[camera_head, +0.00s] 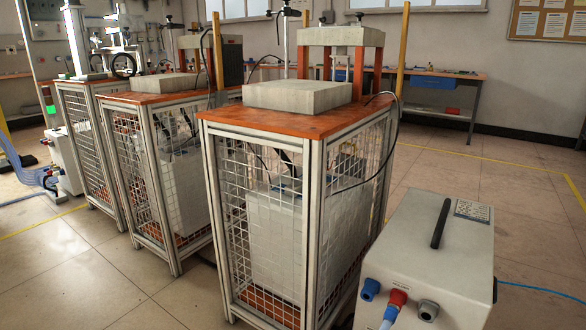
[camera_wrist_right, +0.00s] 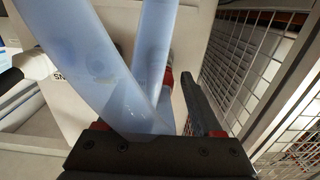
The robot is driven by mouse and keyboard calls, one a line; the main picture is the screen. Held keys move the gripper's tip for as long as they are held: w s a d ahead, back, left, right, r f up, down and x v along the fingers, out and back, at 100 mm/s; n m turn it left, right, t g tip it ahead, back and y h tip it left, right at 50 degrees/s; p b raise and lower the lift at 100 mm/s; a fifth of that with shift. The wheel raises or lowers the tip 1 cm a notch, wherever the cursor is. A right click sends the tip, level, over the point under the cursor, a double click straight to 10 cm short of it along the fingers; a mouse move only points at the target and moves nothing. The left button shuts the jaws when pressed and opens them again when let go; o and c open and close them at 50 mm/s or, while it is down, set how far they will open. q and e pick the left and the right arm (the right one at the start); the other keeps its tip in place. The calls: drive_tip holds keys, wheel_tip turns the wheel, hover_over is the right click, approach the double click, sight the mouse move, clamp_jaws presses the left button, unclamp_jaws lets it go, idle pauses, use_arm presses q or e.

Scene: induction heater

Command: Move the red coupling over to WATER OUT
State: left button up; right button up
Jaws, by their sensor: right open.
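The red coupling (camera_head: 398,297) sits on the front of a pale grey box at the lower right of the head view, with a light blue hose (camera_head: 389,317) hanging from it. It is between a blue connector (camera_head: 370,289) and a grey round port (camera_head: 428,310). The port labels are too small to read. My right gripper (camera_wrist_right: 152,88) shows only in the wrist view, open. Two pale blue hoses (camera_wrist_right: 160,55) cross in front of its jaws and hide one finger. A small red patch shows behind them; I cannot tell what it is. My left gripper is out of view.
The grey box (camera_head: 440,230) has a black top handle. A wire-mesh cage (camera_head: 290,220) with an orange top stands left of it, and mesh (camera_wrist_right: 265,75) shows close on the wrist view's right. More cages stand farther left. The floor behind the grey box is clear.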

idle(0.3)
clamp_jaws()
idle(1.0)
drive_tip(key=shift+s+a+r, duration=0.1)
drive_tip(key=shift+s, duration=0.05)
idle(0.3)
drive_tip(key=shift+p+v, duration=1.45)
drive_tip(key=shift+v, duration=1.35)
